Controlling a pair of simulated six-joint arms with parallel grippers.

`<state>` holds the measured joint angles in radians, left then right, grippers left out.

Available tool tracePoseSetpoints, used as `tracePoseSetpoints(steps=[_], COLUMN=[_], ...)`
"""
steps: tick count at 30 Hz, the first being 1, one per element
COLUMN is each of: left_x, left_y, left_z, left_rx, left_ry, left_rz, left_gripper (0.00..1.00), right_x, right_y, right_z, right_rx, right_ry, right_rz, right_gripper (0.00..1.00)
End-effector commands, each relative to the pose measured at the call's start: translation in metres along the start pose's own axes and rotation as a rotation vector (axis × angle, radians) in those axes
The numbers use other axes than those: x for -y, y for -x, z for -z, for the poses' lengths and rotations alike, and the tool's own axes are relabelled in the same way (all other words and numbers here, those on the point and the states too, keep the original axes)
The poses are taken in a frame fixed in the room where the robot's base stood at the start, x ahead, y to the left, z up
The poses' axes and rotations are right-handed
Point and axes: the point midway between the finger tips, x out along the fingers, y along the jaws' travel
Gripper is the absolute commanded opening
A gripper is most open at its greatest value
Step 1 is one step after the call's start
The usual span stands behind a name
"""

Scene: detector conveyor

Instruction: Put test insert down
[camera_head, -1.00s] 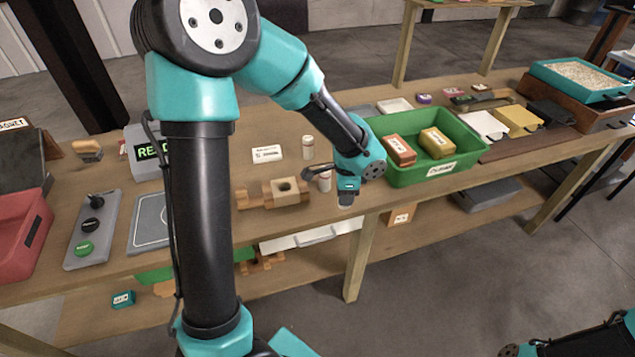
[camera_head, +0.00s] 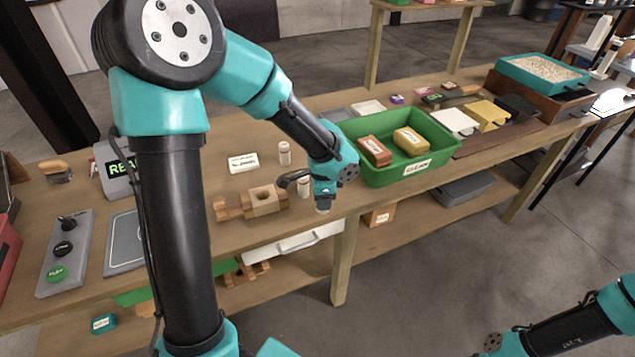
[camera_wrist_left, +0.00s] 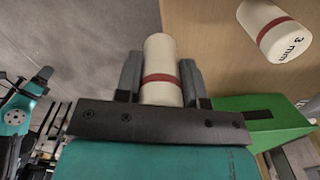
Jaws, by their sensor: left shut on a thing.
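My left gripper (camera_head: 296,181) is shut on a white cylindrical test insert with a red band (camera_head: 304,187). The insert also shows between the two dark fingers in the left wrist view (camera_wrist_left: 160,68). The gripper is near the table's front edge, between a wooden block with a round hole (camera_head: 262,199) and the green tray. A second white insert with a red band (camera_head: 285,153) stands upright farther back; it reads "3 mm" in the left wrist view (camera_wrist_left: 273,29). I cannot tell whether the held insert touches the table. My right gripper is out of view.
The green tray (camera_head: 372,181) holds a brown and a yellow block. A white label card (camera_head: 243,162) lies behind the wooden block. A grey button panel (camera_head: 65,255) and a grey plate (camera_head: 122,245) are at the left. Some bare tabletop lies around the wooden block.

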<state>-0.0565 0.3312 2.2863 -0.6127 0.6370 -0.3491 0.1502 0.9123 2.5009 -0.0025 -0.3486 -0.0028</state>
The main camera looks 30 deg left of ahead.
Motion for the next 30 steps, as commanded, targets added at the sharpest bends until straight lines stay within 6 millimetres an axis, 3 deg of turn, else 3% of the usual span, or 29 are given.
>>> tracePoseSetpoints(steps=[9, 15, 30], left_x=[0.068, 0.100, 0.106], left_y=[-0.007, -0.010, -0.018], left_z=[0.006, 0.009, 0.010], left_rx=[0.000, 0.000, 0.001], left_ry=[0.003, 0.002, 0.000], left_rz=[0.001, 0.000, -0.001], left_gripper=[0.07, 0.07, 0.07], right_x=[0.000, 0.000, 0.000], right_y=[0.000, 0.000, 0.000], right_z=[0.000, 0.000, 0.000], right_rx=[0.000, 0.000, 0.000], right_ry=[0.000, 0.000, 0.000], right_rz=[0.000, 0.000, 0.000], right_gripper=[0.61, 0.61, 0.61])
